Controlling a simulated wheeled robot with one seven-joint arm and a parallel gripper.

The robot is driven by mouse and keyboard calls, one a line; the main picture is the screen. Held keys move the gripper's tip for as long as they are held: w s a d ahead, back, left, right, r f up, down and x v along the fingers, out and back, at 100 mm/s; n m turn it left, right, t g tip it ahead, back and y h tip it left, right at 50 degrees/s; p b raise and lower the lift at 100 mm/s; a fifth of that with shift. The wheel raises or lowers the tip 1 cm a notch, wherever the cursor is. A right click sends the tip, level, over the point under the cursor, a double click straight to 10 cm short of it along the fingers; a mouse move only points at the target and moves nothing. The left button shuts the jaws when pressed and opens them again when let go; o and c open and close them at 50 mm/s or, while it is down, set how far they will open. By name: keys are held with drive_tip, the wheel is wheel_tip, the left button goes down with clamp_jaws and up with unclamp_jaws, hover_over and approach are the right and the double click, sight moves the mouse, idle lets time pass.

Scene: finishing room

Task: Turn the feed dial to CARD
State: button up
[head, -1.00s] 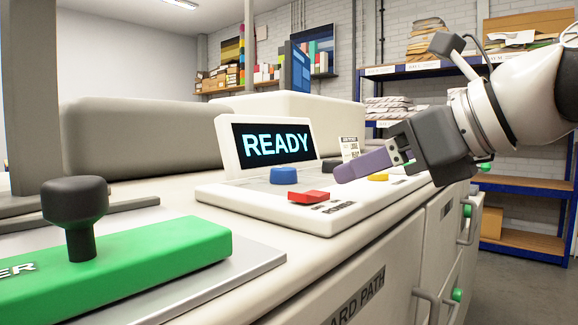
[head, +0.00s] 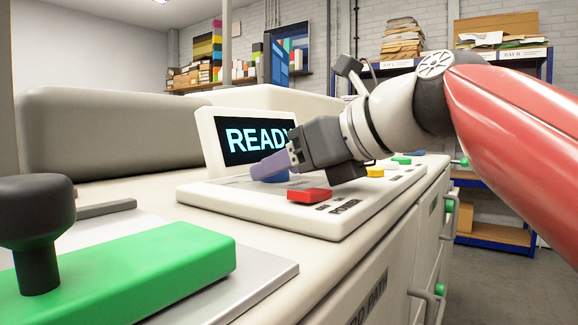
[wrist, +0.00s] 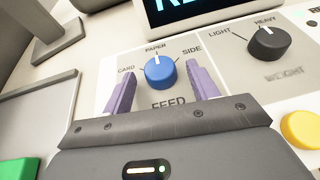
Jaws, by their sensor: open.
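The feed dial is a blue round knob (wrist: 160,72) on the panel, with CARD, PAPER and SIDE labels around it. Its white pointer line is at PAPER, straight up in the wrist view. In the head view the blue dial (head: 272,178) is mostly hidden behind my gripper (head: 268,167). My gripper also shows in the wrist view (wrist: 162,88), open, with one purple finger to each side of the dial. Gaps show between the fingers and the knob, so it appears untouched.
A black weight dial (wrist: 267,43) is to the right of the feed dial. A red button (head: 310,195) and a yellow button (head: 375,171) sit on the same panel. The display (head: 255,139) stands close behind. A black-knobbed handle (head: 38,225) rises at the left.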

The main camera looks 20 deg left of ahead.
drive_tip(key=shift+a, duration=0.1)
drive_tip(key=c, duration=1)
drive_tip(key=shift+w+p, duration=0.1)
drive_tip(key=shift+p, duration=0.2)
drive_tip(key=shift+w+r+n+g+p, duration=0.15)
drive_tip(key=shift+n+g+p, duration=0.3)
drive_tip(key=shift+n+g, duration=0.3)
drive_tip(key=n+g, duration=0.2)
drive_tip(key=g, duration=0.1)
drive_tip(key=shift+w+f+y, duration=0.2)
drive_tip(key=shift+w+y, duration=0.15)
drive_tip(key=shift+y, duration=0.05)
drive_tip(key=n+g, duration=0.4)
drive_tip(key=shift+w, duration=0.4)
drive_tip(key=shift+w+n+g+h, duration=0.1)
drive_tip(key=shift+n+g+h, duration=0.5)
drive_tip(key=shift+n+g, duration=0.55)
drive_tip(key=shift+g, duration=0.4)
